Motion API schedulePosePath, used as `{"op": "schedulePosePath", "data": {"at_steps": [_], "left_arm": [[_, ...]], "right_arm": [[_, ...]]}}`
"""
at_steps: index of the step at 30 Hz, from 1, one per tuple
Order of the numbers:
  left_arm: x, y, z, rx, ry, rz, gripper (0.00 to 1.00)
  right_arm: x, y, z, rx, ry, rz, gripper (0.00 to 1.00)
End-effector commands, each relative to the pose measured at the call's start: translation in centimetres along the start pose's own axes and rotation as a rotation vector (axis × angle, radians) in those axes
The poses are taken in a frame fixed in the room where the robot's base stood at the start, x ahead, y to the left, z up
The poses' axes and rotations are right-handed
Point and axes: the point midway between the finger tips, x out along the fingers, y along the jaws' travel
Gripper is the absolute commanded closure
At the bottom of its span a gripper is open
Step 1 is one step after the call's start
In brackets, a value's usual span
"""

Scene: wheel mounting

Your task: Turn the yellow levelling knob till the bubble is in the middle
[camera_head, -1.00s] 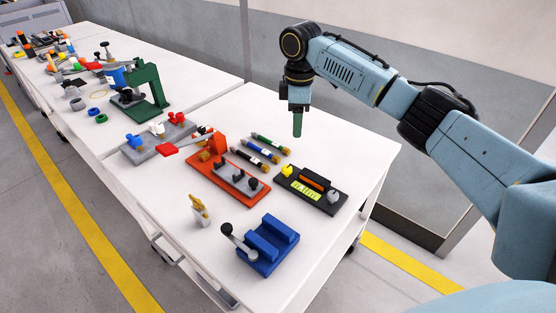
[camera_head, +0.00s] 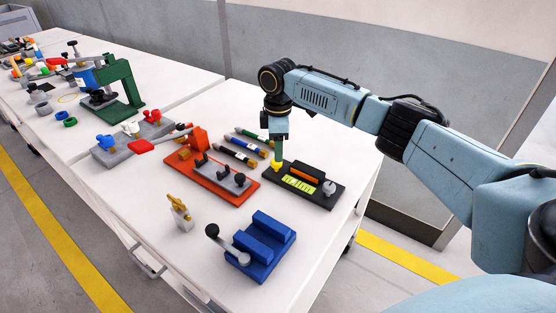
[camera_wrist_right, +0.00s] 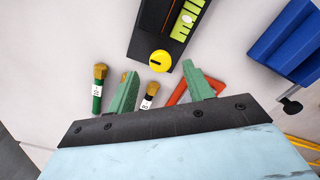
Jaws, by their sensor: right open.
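The black levelling plate (camera_head: 320,199) lies on the white table. It bears a yellow knob (camera_head: 276,168) at its left end and a yellow-green bubble vial (camera_head: 299,184). In the right wrist view the yellow knob (camera_wrist_right: 159,61), with a dark slot on top, lies between and just beyond the open green fingertips (camera_wrist_right: 160,69). I cannot tell whether they touch it. My left gripper is out of view.
An orange fixture (camera_head: 225,190) and several brushes (camera_head: 236,154) lie close on the left of the plate. A blue block (camera_head: 262,248) with a grey-armed lever stands in front. A grey-silver knob (camera_head: 330,187) sits at the plate's right end. Bare table lies behind the plate.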

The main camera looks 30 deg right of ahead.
Motion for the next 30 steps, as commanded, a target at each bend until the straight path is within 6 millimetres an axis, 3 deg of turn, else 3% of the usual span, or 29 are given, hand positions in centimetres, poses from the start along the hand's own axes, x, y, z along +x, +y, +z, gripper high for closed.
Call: {"op": "schedulePosePath", "data": {"at_steps": [3, 7, 20, 30], "left_arm": [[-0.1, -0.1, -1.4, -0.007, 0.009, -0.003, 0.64], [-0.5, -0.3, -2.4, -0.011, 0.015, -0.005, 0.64], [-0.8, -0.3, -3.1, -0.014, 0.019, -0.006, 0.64], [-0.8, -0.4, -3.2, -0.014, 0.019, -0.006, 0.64]], "right_arm": [[2.2, -0.1, 0.0, 0.000, -0.002, -0.001, 0.49], [3.5, 0.0, 0.0, 0.001, -0.001, -0.001, 0.49], [4.2, 0.0, 0.0, 0.000, 0.000, 0.001, 0.49], [4.2, 0.0, 0.0, 0.000, 0.000, 0.001, 0.92]]}}
